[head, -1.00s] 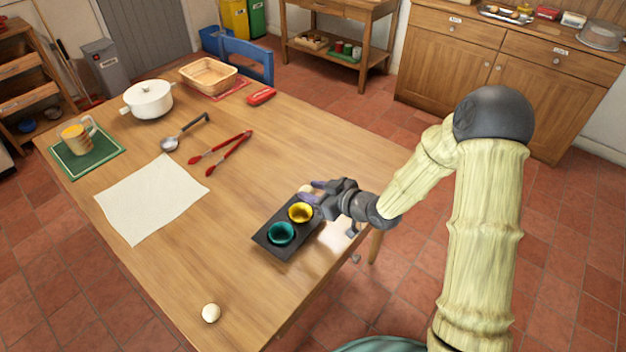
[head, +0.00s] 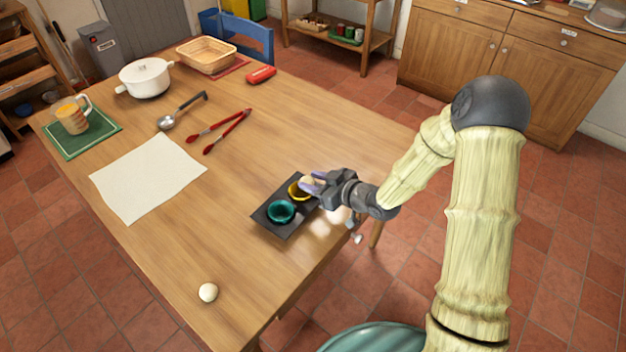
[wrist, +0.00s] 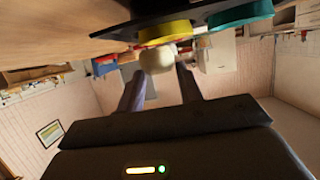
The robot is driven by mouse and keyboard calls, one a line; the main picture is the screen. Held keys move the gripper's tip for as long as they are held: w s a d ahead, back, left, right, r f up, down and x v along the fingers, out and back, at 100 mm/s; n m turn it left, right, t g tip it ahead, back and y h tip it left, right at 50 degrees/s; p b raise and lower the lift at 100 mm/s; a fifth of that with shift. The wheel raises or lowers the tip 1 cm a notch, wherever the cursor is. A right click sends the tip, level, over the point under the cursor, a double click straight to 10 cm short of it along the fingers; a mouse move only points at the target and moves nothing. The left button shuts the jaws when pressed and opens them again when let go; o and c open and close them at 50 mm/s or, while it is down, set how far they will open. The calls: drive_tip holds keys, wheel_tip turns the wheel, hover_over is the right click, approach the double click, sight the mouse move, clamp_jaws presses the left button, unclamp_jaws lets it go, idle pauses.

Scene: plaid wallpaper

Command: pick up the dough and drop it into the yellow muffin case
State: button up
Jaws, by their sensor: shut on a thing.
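My gripper (head: 312,184) is shut on a pale dough ball (wrist: 158,59), which sits between the fingertips in the wrist view. In the head view the held dough (head: 307,182) is at the far right side of the yellow muffin case (head: 294,191) and partly covers it. The yellow case (wrist: 165,32) also shows close to the dough in the wrist view; whether they touch I cannot tell. The yellow case stands in a dark tray (head: 262,217), beside a teal case (head: 281,211). A second pale dough ball (head: 208,292) lies on the table's near edge area.
The wooden table (head: 240,165) holds a white cloth (head: 148,178), red tongs (head: 225,128), a ladle (head: 180,111), a white pot (head: 146,80), a basket (head: 206,56) and a mug (head: 72,118) on a green mat. The table between cloth and tray is clear.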

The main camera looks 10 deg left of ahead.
drive_tip(key=shift+f, duration=0.4)
drive_tip(key=o, duration=1)
drive_tip(key=shift+o, duration=0.2)
drive_tip(key=v, duration=1.7)
drive_tip(key=shift+p, duration=0.35)
drive_tip(key=shift+r, duration=0.15)
